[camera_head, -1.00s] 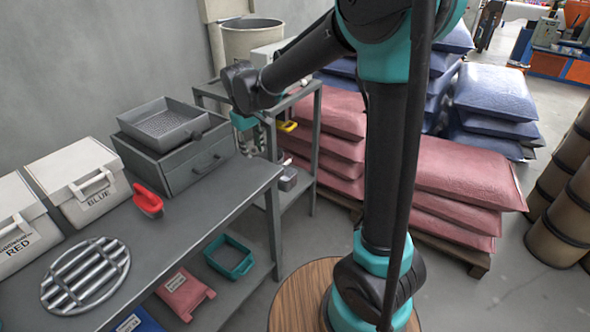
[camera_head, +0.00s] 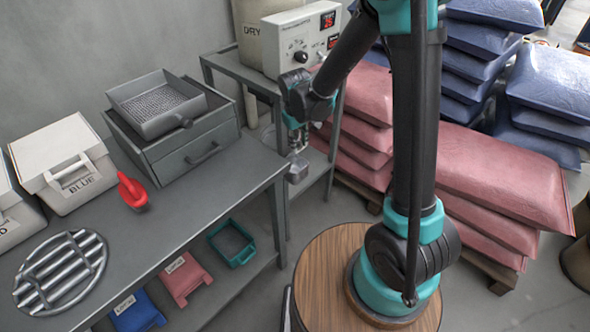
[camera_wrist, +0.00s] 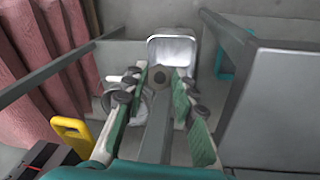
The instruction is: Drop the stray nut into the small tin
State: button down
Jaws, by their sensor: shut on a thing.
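My gripper (camera_head: 297,150) points down beside the grey cart, just above a small silver tin in the head view. In the wrist view its two green-padded fingers (camera_wrist: 160,74) close on a small dark brownish round piece (camera_wrist: 160,78), which appears to be the nut. The open, pale-rimmed small tin (camera_wrist: 172,50) shows just beyond the fingertips, with its inside partly in view. The tin (camera_head: 297,173) is low by the cart's lower shelf, partly covered by the gripper. The nut is too small to make out in the head view.
The grey cart (camera_head: 232,72) bears a white instrument box (camera_head: 290,40). The grey bench (camera_head: 200,195) stands left of it, with a teal tray (camera_head: 243,257) on its lower shelf. Pink sacks (camera_head: 490,170) are stacked to the right. A yellow handle (camera_wrist: 72,132) shows at lower left in the wrist view.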

aim_at(299, 149)
jog(key=shift+f, duration=1.8)
jog(key=c, duration=1.1)
grip_release()
jog(key=shift+c, duration=0.2)
jog(key=shift+r, duration=0.1)
notch_tip(299, 149, up, 12)
jog(key=s, duration=0.2)
jog(key=shift+a, duration=0.35)
jog(key=shift+d+f, duration=0.1)
jog(key=shift+f, duration=0.1)
jog(key=s+d+f+m+t, duration=0.1)
jog(key=s+d+m, duration=0.3)
jog(key=s+d, duration=0.4)
jog(key=s+d+f+m+t, duration=0.1)
jog(key=s+d, duration=0.7)
jog(key=d, duration=0.8)
jog(key=f+m, duration=0.1)
jog(key=m, duration=0.1)
jog(key=shift+f+m+y, duration=0.3)
jog(key=shift+f+m, duration=0.05)
jog(key=shift+m, duration=0.05)
